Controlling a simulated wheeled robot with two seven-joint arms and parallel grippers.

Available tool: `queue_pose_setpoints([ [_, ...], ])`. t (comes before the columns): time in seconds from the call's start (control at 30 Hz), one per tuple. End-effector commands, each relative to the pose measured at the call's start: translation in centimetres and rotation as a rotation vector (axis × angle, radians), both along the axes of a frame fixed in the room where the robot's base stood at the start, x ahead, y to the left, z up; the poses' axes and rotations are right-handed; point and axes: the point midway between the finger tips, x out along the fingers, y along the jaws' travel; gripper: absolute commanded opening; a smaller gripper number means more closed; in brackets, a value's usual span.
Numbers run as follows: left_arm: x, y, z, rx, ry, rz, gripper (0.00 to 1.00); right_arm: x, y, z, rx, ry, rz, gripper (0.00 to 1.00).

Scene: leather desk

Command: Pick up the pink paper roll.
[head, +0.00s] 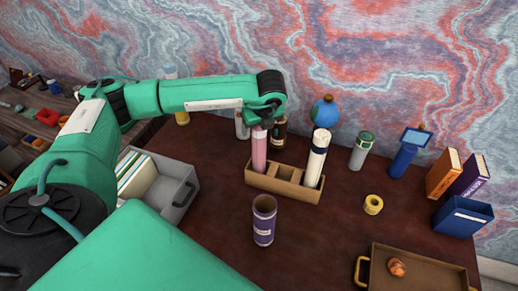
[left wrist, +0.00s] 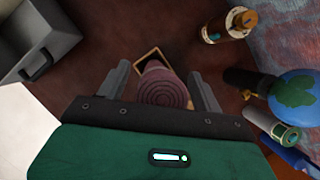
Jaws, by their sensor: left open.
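The pink paper roll (head: 259,152) stands upright in the left compartment of a brown wooden holder (head: 292,190). In the left wrist view its spiral top end (left wrist: 162,89) lies between the two fingers. My left gripper (head: 262,122) is above the roll, pointing down, with its fingers open on either side of the roll's top. In the left wrist view the left gripper (left wrist: 164,85) shows a gap on the right of the roll; on the left I cannot tell whether it touches. My right gripper is not in view.
A white roll with dark bands (head: 317,158) stands in the holder's right compartment. A brown bottle (head: 279,132) is close behind the pink roll. A purple cup (head: 264,220) stands in front. A grey bin (head: 178,190) is left, a tray (head: 421,262) front right. Desk between is clear.

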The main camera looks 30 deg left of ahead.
Motion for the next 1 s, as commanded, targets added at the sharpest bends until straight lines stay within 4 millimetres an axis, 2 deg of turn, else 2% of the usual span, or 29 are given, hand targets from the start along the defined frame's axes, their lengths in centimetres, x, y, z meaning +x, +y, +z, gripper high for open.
queue_pose_setpoints([
  [0.23,0.04,0.08,-0.27,0.0,0.0,0.0,0.67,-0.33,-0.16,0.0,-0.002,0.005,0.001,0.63],
  [0.27,0.04,0.09,-0.25,0.0,0.0,0.0,0.63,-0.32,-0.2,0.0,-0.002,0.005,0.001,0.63],
  [0.5,0.04,0.07,-0.23,0.0,0.0,0.0,0.16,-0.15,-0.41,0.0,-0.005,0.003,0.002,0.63],
  [0.57,0.04,0.07,-0.23,0.0,0.0,0.0,0.04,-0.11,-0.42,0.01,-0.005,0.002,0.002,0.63],
  [0.6,0.05,0.07,-0.18,0.0,-0.001,0.0,0.01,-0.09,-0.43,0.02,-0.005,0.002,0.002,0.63],
  [0.87,0.07,0.06,-0.05,-0.001,-0.001,0.001,0.01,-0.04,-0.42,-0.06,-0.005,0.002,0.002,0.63],
  [1.0,0.1,0.06,0.69,0.0,-0.002,0.0,0.01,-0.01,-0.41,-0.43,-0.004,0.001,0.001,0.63],
])
